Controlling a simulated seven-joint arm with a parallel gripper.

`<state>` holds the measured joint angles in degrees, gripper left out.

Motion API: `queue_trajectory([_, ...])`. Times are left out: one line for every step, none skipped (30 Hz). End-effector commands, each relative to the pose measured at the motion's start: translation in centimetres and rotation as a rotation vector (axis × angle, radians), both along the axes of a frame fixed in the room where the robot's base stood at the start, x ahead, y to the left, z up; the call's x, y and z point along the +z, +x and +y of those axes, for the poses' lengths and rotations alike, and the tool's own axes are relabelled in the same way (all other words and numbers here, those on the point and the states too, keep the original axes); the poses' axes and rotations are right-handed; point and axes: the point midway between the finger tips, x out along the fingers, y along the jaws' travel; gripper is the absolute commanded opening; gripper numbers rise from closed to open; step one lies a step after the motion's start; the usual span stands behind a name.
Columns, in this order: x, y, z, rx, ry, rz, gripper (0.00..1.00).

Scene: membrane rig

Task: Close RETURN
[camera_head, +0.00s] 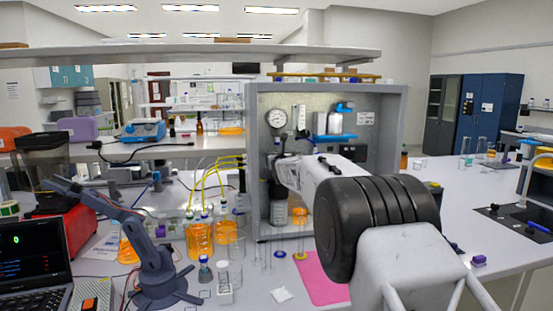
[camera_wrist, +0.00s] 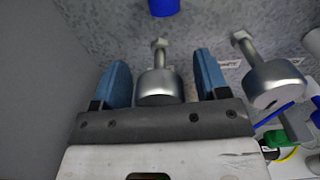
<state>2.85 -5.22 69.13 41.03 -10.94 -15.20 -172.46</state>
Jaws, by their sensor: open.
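In the wrist view, a metal valve knob (camera_wrist: 158,86) with a short stem and hex end stands between the two blue fingers of my gripper (camera_wrist: 161,76). The fingers are open, one on each side, with visible gaps to the knob. A second, similar metal knob (camera_wrist: 270,84) is to the right, outside the fingers. Small labels (camera_wrist: 231,63) are on the panel nearby, but I cannot read them, so I cannot tell which knob is RETURN. In the head view, my arm reaches into the grey rig cabinet (camera_head: 251,170) and hides the knobs; my gripper is barely distinguishable there.
A round gauge (camera_head: 274,118) is on the rig panel above my arm. A blue part (camera_wrist: 164,7) is beyond the knob in the wrist view. Flasks of orange liquid (camera_head: 199,240) with yellow tubes stand left of the cabinet. A pink mat (camera_head: 318,282) lies in front.

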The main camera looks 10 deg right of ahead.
Motion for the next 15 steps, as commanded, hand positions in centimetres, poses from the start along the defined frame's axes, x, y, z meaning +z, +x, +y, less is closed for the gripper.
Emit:
queue_trajectory([0.0, 0.01, 0.0, 0.0, 0.0, 0.0, 0.68])
queue_trajectory([0.0, 0.0, 0.0, 0.0, 0.0, 0.0, 0.68])
queue_trajectory([-0.01, 0.0, 0.0, 0.0, 0.0, 0.0, 0.68])
queue_trajectory([0.0, 0.0, 0.0, 0.0, 0.0, 0.0, 0.68])
queue_trajectory([0.0, 0.0, 0.0, 0.0, 0.0, 0.0, 0.68])
queue_trajectory([-0.01, 0.0, 0.0, 0.0, 0.0, 0.0, 0.68])
queue_trajectory([0.0, 0.0, 0.0, 0.0, 0.0, 0.0, 0.63])
queue_trajectory([-0.01, 0.0, 0.0, 0.0, 0.0, 0.0, 0.58])
queue_trajectory([-0.01, 0.0, 0.0, 0.0, 0.0, 0.0, 0.52])
queue_trajectory([-0.01, 0.0, 0.0, 0.0, 0.0, 0.0, 0.48])
queue_trajectory([-0.01, -0.01, 0.0, 0.0, 0.0, 0.0, 0.43])
queue_trajectory([-0.01, -0.01, 0.0, 0.0, 0.0, 0.0, 0.37])
queue_trajectory([-0.01, -0.01, 0.0, 0.0, 0.0, 0.0, 0.32])
queue_trajectory([-0.01, -0.01, 0.0, 0.0, 0.0, 0.0, 0.28])
queue_trajectory([-0.01, -0.01, 0.0, 0.0, 0.0, 0.0, 0.22])
